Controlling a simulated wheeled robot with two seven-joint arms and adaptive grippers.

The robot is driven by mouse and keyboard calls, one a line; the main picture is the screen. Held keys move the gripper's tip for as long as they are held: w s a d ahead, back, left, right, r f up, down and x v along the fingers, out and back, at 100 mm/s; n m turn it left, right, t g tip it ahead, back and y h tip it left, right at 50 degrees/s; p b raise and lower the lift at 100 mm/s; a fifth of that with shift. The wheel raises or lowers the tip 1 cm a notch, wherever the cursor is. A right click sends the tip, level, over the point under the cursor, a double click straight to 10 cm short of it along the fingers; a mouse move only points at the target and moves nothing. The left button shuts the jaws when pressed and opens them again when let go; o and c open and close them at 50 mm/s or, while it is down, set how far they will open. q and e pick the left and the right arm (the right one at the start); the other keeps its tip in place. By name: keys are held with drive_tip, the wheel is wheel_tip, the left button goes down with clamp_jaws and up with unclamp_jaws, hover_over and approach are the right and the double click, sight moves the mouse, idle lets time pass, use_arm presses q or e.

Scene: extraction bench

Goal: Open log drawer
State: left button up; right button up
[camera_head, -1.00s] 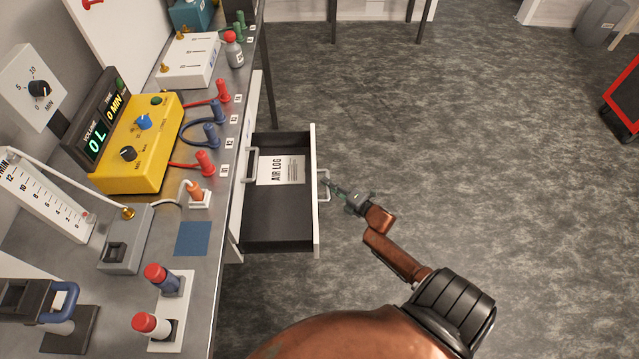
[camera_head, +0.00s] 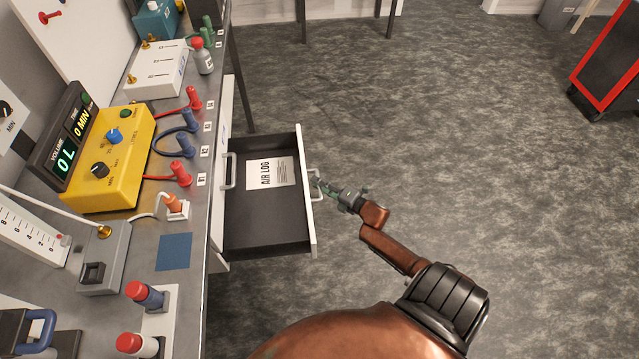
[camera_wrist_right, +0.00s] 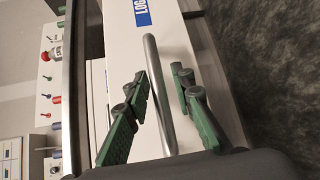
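The log drawer (camera_head: 262,245) stands pulled out from under the bench, with a dark inside and a white front (camera_head: 306,192). A white sheet marked AIR LOG (camera_head: 270,173) lies in it. My right gripper (camera_head: 322,185) is at the metal handle (camera_head: 316,196) on the drawer's front. A small gap shows on the bar's right side. A blue label beginning LOG (camera_wrist_right: 142,12) shows on the drawer front. My left gripper is not in view.
The bench (camera_head: 188,228) on the left carries a yellow meter box (camera_head: 118,150), coloured plugs and a white box (camera_head: 160,72). A second handle (camera_head: 230,171) is on the cabinet face behind the drawer. The floor (camera_head: 450,130) to the right is clear, with a red-framed dark object (camera_head: 612,65) farther off.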

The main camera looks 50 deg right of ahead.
drive_tip(key=shift+o, duration=0.6)
drive_tip(key=shift+r, duration=0.1)
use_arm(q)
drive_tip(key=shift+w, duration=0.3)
use_arm(e)
drive_tip(key=s+d+r, duration=0.1)
drive_tip(key=s, duration=1)
drive_tip(key=shift+s+r, duration=0.3)
drive_tip(key=shift+s, duration=0.1)
